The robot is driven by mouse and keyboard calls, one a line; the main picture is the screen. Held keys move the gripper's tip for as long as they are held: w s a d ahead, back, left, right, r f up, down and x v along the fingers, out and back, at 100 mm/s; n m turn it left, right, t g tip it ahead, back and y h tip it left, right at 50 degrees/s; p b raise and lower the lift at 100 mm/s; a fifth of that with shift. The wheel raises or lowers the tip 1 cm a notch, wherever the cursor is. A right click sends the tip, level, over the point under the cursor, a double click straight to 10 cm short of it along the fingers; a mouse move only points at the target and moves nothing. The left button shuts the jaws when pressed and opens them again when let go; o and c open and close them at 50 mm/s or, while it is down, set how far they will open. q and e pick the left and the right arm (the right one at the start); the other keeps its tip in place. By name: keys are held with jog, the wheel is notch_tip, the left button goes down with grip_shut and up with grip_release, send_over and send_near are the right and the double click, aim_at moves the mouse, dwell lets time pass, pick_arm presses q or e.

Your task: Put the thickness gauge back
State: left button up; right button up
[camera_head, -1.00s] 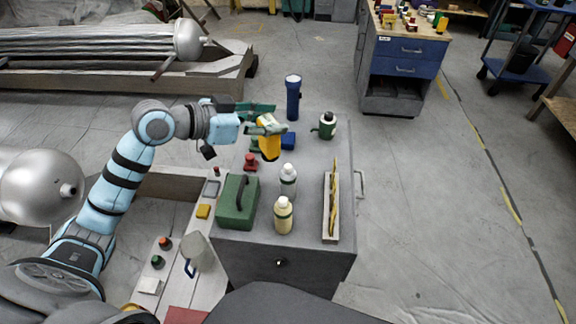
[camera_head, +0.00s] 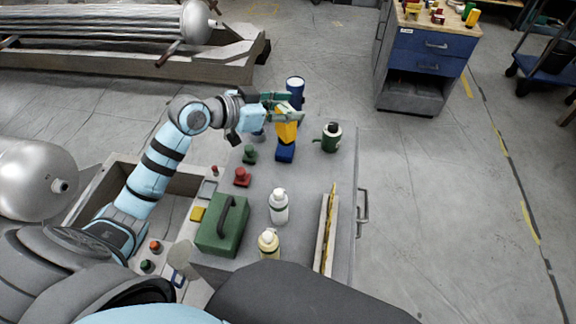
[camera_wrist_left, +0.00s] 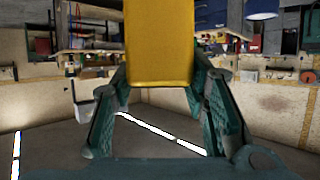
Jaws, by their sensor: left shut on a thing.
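The yellow thickness gauge (camera_head: 286,131) is held upright in my left gripper (camera_head: 284,112), over the far part of the grey cabinet top (camera_head: 305,190). In the left wrist view the yellow body (camera_wrist_left: 158,45) fills the space between the two green fingers. A small blue block (camera_head: 285,154) sits on the cabinet top directly below the gauge in the head view. The gauge's lower end meets or overlaps the block in the picture; I cannot tell whether they touch. My right gripper is not in view.
A blue flashlight (camera_head: 295,90) stands just behind the gripper, and a dark green can (camera_head: 330,138) is to the right. A green case (camera_head: 222,225), a white bottle (camera_head: 279,206), a cream bottle (camera_head: 269,243) and a narrow tray (camera_head: 322,247) occupy the nearer top.

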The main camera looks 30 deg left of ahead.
aim_at(280, 143)
pick_arm(q)
jog(key=f, duration=0.3)
jog(key=s+f+b, duration=0.1)
jog(key=f, duration=0.2)
jog(key=f+b, duration=0.1)
jog(key=f, duration=0.3)
jog(key=shift+s+a, duration=0.35)
notch_tip(280, 143, down, 7)
jog(key=b, duration=0.2)
jog(key=shift+w+f, duration=0.2)
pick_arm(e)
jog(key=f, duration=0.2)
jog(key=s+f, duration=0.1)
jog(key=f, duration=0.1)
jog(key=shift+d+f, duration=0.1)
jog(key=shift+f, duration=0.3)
pick_arm(q)
jog(key=shift+f+b, duration=0.2)
jog(key=shift+b, duration=0.15)
jog(key=o, duration=1.3)
jog(key=shift+c, duration=0.2)
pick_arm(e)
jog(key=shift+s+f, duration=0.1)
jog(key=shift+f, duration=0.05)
pick_arm(q)
jog(key=shift+r, duration=0.15)
